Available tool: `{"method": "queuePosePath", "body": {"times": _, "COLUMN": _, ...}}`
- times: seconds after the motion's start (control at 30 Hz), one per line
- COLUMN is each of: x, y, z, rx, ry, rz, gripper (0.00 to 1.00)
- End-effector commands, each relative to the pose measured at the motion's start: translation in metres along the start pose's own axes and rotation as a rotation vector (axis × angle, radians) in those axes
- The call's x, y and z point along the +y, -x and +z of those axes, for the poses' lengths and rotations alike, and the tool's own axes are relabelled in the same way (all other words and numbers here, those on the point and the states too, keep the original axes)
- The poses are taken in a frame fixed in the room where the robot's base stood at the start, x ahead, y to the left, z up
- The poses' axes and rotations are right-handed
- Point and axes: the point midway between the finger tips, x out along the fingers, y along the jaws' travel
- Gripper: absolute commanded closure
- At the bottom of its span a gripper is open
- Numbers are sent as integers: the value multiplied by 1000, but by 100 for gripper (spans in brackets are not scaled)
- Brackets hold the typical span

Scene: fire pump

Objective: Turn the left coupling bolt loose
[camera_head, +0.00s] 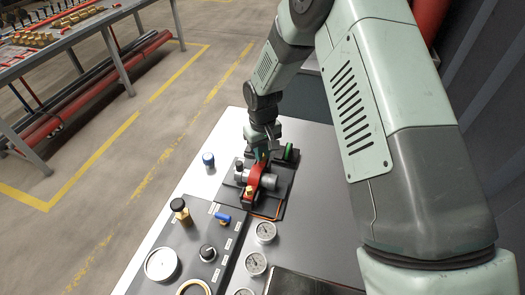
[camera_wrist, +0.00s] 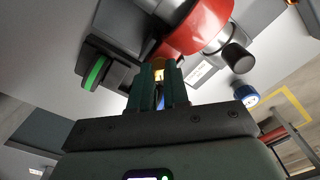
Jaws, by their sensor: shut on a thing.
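A red coupling (camera_head: 256,180) sits around a grey pipe (camera_head: 240,176) on a dark fixture; it also shows in the wrist view (camera_wrist: 197,28). My gripper (camera_head: 262,155) is over the far end of the coupling. In the wrist view my gripper (camera_wrist: 159,75) has its dark green fingers close together around a brass bolt (camera_wrist: 158,73) at the coupling's edge. Most of that bolt is hidden by the fingers. Another brass bolt (camera_head: 249,190) shows uncovered on the near side of the coupling in the head view. I cannot tell how far the held bolt is turned.
A green-rimmed part (camera_head: 288,153) stands close beside my gripper. A blue knob (camera_head: 208,159) is left of the fixture. A panel with gauges (camera_head: 265,232), a brass valve (camera_head: 181,210) and a blue lever (camera_head: 222,217) lies nearer. The grey bench top (camera_head: 228,135) is clear behind.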

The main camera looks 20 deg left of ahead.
Motion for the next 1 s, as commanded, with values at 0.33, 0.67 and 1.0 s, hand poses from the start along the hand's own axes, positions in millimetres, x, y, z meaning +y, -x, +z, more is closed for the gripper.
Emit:
{"method": "queuePosePath", "body": {"times": 0.33, "x": 0, "y": 0, "z": 0, "rx": 1, "ry": 328, "rz": -1, "gripper": 100}}
{"method": "queuePosePath", "body": {"times": 0.67, "x": 0, "y": 0, "z": 0, "rx": 0, "ry": 597, "rz": -1, "gripper": 100}}
{"method": "queuePosePath", "body": {"times": 1.0, "x": 0, "y": 0, "z": 0, "rx": 0, "ry": 753, "rz": -1, "gripper": 100}}
